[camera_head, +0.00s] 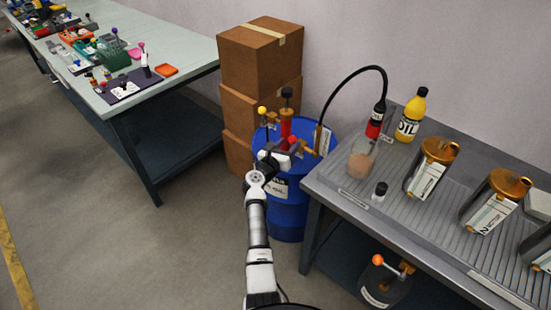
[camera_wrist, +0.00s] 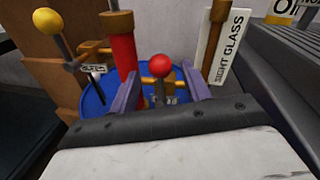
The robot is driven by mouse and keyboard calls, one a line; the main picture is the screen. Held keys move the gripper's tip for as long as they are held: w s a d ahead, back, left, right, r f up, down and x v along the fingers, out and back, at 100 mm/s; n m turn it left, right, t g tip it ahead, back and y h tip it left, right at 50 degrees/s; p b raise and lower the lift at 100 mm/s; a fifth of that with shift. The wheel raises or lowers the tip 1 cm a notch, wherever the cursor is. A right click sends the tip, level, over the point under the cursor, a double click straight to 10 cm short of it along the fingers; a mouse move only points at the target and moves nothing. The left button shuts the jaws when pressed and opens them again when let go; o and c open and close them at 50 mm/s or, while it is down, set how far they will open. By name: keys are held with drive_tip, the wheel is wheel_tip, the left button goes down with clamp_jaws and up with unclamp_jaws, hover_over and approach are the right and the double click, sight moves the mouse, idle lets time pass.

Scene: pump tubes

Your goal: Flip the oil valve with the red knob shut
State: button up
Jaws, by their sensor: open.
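The red knob (camera_wrist: 161,66) sits on top of a short lever, with a brass fitting behind it, above the blue drum (camera_head: 287,222). In the wrist view it shows between the two fingers of my gripper (camera_wrist: 162,83), which is open, and I see no finger touching it. How far the knob is from the fingertips is hard to tell. In the head view the red knob (camera_head: 293,140) shows just beyond my gripper (camera_head: 277,157). The lower lever and valve body are partly hidden by the gripper.
A yellow knob (camera_wrist: 48,21) on another lever stands left of the red pump tube (camera_wrist: 122,50). A sight glass sign (camera_wrist: 226,40) stands at right. Cardboard boxes (camera_head: 258,60) are behind the drum. The grey bench (camera_head: 345,190) is close on the right, with a black hose (camera_head: 345,78) arching over.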

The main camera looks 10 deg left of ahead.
drive_tip(key=b+v, duration=0.1)
drive_tip(key=v, duration=0.9)
drive_tip(key=shift+s+a+r, duration=0.1)
drive_tip(key=shift+a+r, duration=0.05)
